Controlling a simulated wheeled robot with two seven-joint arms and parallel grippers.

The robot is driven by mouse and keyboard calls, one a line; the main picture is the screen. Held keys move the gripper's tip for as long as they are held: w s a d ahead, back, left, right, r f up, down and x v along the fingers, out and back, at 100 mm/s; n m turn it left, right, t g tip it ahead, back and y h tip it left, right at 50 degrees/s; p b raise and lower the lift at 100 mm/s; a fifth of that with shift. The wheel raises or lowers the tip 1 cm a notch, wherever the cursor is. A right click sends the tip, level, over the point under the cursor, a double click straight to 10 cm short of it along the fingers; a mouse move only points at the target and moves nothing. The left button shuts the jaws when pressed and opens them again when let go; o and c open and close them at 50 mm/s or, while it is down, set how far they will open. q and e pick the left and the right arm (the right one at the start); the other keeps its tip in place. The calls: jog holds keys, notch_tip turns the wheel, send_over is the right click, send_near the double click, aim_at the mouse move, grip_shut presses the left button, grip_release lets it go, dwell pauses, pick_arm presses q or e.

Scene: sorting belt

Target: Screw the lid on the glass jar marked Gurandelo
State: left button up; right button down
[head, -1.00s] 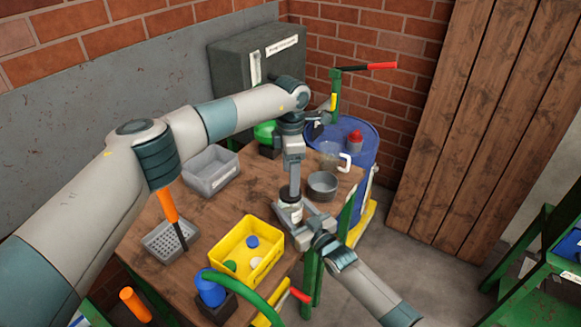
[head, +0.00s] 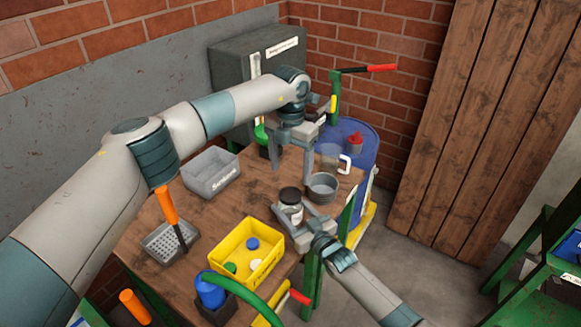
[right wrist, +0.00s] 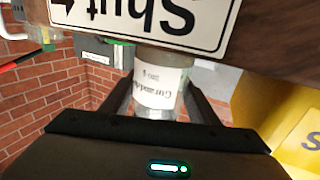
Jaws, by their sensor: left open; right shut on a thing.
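The glass jar (head: 292,213) stands upright near the right edge of the wooden table, with a dark lid (head: 290,195) on its top. How tightly the lid sits cannot be told. My right gripper (head: 288,222) is shut around the jar's body. In the right wrist view the jar (right wrist: 160,86) shows upside down between the two fingers, its white label reading Gurandelo; its lid is hidden there. My left gripper (head: 292,172) is open and empty, fingers pointing down, just above the lid and apart from it.
A grey metal bowl (head: 322,187) and a clear mug (head: 331,155) stand close behind the jar. A yellow crate (head: 272,269) with coloured lids is at the front, a grey bin (head: 211,181) at the left. A "Shut" sign (right wrist: 150,22) shows in the right wrist view.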

aim_at(290, 194)
pick_arm(q)
jog(key=shift+f, duration=0.15)
jog(key=shift+f, duration=3.85)
jog(key=c, duration=1.2)
jog(key=shift+c, duration=0.2)
jog(key=o, duration=1.3)
jog(key=shift+c, duration=0.2)
jog(key=shift+r, duration=0.15)
